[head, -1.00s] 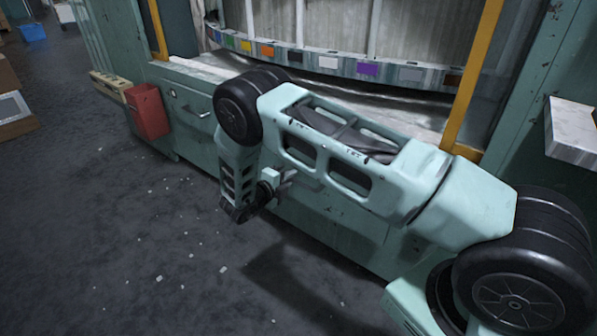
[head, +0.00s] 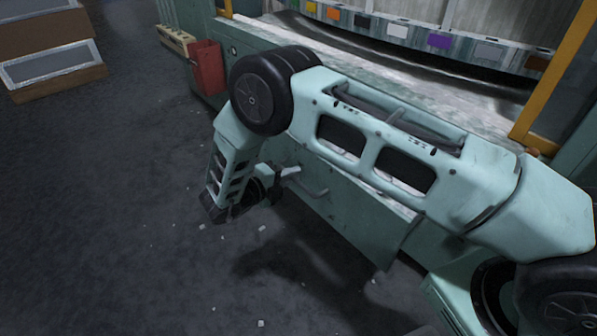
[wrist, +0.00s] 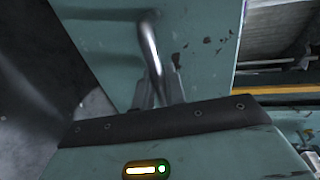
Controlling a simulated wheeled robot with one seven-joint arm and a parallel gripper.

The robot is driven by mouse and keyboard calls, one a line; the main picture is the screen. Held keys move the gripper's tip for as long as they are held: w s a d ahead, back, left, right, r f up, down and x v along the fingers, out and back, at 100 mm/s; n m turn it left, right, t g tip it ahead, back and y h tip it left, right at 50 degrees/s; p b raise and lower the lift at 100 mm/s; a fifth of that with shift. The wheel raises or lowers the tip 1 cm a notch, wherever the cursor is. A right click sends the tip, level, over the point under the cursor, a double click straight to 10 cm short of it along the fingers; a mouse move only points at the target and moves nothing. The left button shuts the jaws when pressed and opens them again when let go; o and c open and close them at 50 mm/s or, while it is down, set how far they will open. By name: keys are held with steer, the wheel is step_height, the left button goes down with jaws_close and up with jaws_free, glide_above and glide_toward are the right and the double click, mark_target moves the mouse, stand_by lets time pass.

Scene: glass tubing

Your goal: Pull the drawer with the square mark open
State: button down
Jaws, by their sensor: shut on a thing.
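A teal drawer front (head: 345,218) stands out from the cabinet below the worktop in the head view, partly covered by my arm. Its grey bar handle (head: 308,187) is beside my gripper (head: 284,178). In the wrist view the metal handle (wrist: 151,45) runs down to the fingers of my gripper (wrist: 159,88), which are shut on it. The teal drawer face (wrist: 205,40) behind it has chipped dark spots. I cannot make out a square mark on this drawer; my arm and the angle hide part of its face.
A red bin (head: 207,68) hangs on the cabinet at the left, near a round mark. A worktop (head: 460,105) with coloured labels behind it lies above. Open dark floor (head: 110,220) with small scraps is at the left. Wooden boxes (head: 55,68) stand at the far left.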

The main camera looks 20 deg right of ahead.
steer(key=shift+s+a, duration=0.1)
steer(key=c, duration=1.6)
jaws_free()
steer(key=shift+o, duration=0.2)
steer(key=p+v, duration=0.1)
steer(key=v, duration=1.6)
steer(key=shift+a, duration=0.2)
